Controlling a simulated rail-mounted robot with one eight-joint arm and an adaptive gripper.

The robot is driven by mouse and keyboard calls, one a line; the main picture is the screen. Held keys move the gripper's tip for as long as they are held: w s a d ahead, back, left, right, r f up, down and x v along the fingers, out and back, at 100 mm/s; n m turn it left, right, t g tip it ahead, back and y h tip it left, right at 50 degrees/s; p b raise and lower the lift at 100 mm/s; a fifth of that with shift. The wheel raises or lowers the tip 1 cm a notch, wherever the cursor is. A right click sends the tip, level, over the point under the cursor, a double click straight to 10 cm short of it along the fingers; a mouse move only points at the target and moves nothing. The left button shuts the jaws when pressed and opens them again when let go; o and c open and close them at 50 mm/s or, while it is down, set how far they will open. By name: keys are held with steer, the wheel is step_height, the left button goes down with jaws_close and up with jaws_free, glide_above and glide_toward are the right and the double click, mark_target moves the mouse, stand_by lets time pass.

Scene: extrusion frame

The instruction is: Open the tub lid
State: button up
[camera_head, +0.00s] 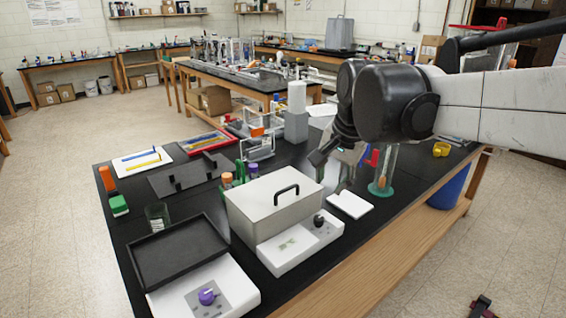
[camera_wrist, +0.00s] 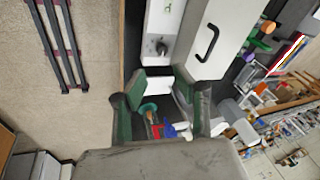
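The tub (camera_head: 262,222) is a pale grey box on a white base with a dark knob (camera_head: 318,220), standing on the black bench. Its flat lid (camera_head: 258,193) is on, with a black arched handle (camera_head: 287,192) upright on top. In the wrist view, the lid (camera_wrist: 222,50) and handle (camera_wrist: 208,43) show at the upper right, beyond the fingertips. My gripper (camera_head: 320,157) is behind and right of the tub, apart from the handle. In the wrist view, my gripper (camera_wrist: 158,100) has its green-padded fingers spread, with nothing held between them.
A white plate (camera_head: 350,204) lies right of the tub. A glass cylinder on a green base (camera_head: 382,188) stands near my arm. Orange-capped bottles (camera_head: 227,179) stand behind the tub's left side. A white device with a black tray (camera_head: 178,250) is at front left.

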mark_target(288, 189)
steer(key=w+a+r+m+g+p, duration=0.25)
steer(key=w+a+m+p, duration=0.35)
steer(key=w, duration=0.5)
steer(key=a+f, duration=0.1)
steer(key=f, duration=0.3)
steer(key=w+f+n, duration=0.1)
steer(key=f, duration=0.3)
steer(key=w+a+f+n, duration=0.1)
steer(key=f, duration=0.3)
steer(key=shift+w+a+f+t+b, duration=0.2)
steer(key=shift+a+f+t+b, duration=0.05)
steer(key=shift+a+f+b, duration=0.1)
steer(key=shift+c, duration=0.2)
jaws_close()
